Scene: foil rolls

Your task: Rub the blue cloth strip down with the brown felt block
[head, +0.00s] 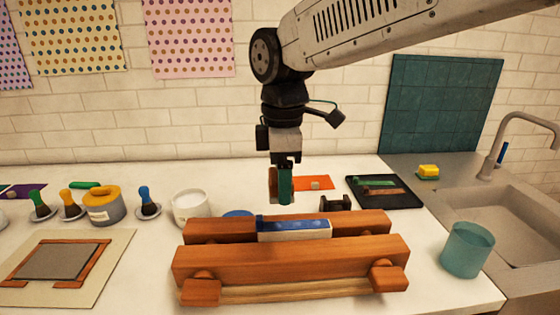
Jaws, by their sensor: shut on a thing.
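The blue cloth strip (285,222) lies along the top of a pale bar (295,235), between the two beams of a wooden clamp (290,258). My gripper (284,172) points down above and behind the strip, clear of it. It is shut on the brown felt block (272,184), whose brown face shows at the left, next to a dark green part. I cannot tell whether the green part belongs to the block. The block hangs upright in the air.
Behind the clamp are a white pot (191,208), an orange sheet (314,183) and a black tray (384,191) with green and brown pieces. A teal cup (467,250) stands at right, beside the sink (495,215). A framed board (58,262) lies at left.

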